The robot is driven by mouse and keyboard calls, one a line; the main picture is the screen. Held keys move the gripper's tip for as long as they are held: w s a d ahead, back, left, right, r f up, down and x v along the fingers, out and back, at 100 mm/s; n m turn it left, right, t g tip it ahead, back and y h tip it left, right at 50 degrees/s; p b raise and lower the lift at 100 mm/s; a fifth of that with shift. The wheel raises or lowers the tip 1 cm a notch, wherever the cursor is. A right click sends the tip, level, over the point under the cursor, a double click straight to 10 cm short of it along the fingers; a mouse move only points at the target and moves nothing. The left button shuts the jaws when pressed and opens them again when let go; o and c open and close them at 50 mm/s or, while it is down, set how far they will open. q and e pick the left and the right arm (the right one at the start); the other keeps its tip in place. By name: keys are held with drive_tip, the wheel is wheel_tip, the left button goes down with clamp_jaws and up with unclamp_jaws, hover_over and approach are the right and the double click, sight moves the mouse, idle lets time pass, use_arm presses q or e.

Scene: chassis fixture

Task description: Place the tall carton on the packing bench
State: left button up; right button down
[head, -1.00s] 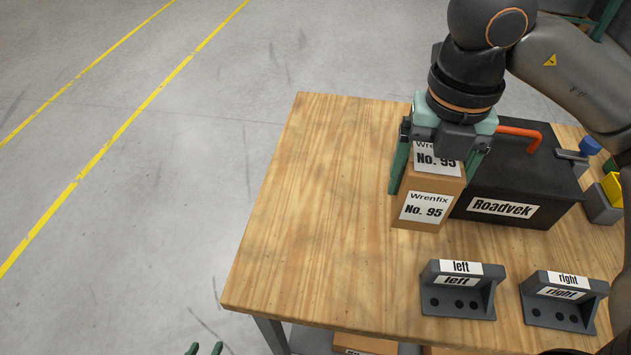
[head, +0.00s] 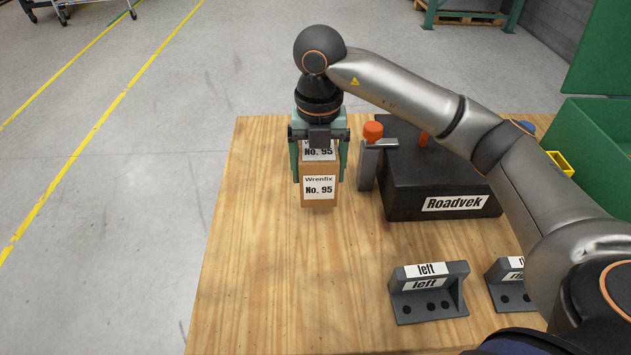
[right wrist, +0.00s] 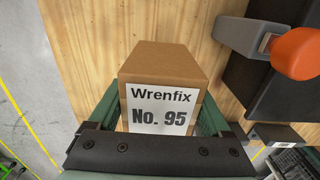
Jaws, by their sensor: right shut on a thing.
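The tall carton (head: 319,189) is brown with white "Wrenfix No. 95" labels. It stands upright between the fingers of my right gripper (head: 319,178), which is shut on it from above. In the right wrist view the carton (right wrist: 163,60) sits between the two green fingers (right wrist: 158,115). The carton is over the left part of the wooden packing bench (head: 255,270). I cannot tell whether its base touches the wood. My left gripper is not in view.
A black "Roadvek" box (head: 435,185) lies right of the carton, with a grey bracket with an orange knob (head: 372,150) beside it. Grey holders marked left (head: 428,290) and right (head: 510,285) stand nearer. A green bin (head: 595,150) is at far right. Bench front left is clear.

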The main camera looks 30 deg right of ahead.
sight(316, 183)
drive_tip(key=shift+w+f, duration=0.4)
drive_tip(key=shift+f, duration=0.05)
drive_tip(key=shift+w+f, duration=0.1)
drive_tip(key=shift+f, duration=1.5)
drive_tip(key=shift+f, duration=0.2)
unclamp_jaws()
drive_tip(key=shift+r, duration=0.1)
wheel_tip(316, 183, up, 12)
drive_tip(key=shift+r+p, duration=0.1)
drive_tip(key=shift+p, duration=0.6)
